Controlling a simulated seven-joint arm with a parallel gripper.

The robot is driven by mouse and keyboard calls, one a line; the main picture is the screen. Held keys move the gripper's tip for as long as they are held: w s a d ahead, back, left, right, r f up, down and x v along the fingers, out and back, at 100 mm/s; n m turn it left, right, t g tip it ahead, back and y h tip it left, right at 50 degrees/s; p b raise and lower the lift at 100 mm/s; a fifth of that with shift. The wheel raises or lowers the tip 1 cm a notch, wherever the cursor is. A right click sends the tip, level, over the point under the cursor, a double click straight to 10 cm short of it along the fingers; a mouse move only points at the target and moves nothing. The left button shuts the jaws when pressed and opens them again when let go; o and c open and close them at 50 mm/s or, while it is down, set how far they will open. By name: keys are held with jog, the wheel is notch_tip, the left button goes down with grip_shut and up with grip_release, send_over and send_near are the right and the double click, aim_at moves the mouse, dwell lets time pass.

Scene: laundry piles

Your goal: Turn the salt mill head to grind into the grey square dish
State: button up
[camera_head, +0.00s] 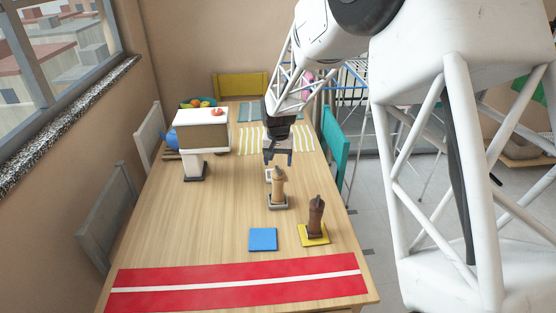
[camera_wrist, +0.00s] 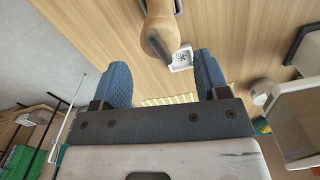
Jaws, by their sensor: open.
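A light wooden mill (camera_head: 279,188) with a dark tip stands upright on the grey square dish (camera_head: 285,206), right of the table's middle. A dark brown mill (camera_head: 316,217) stands on a yellow square (camera_head: 314,240), nearer and to the right. No label on either mill is readable. My gripper (camera_head: 278,160) is above and just behind the light mill, pointing down. In the wrist view its blue fingers (camera_wrist: 161,66) are wide apart and empty. The light mill's head (camera_wrist: 161,22) shows just beyond the fingertips, apart from both.
A small white card (camera_wrist: 181,59) with a dark mark lies by the light mill. A blue square (camera_head: 263,239) and a red runner (camera_head: 240,285) lie in front. A white-and-brown box-like stand (camera_head: 202,132) rises at the back left. The table's left middle is clear.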

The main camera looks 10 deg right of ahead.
aim_at(278, 168)
jog(key=shift+n, duration=0.3)
jog(key=n, duration=0.3)
jog(key=shift+r+n, duration=0.3)
jog(key=n, duration=0.3)
jog(key=shift+r+n, duration=0.2)
jog(key=shift+n, duration=0.2)
jog(key=shift+f, duration=0.15)
jog(key=shift+f, duration=3.35)
jog(key=c, duration=0.6)
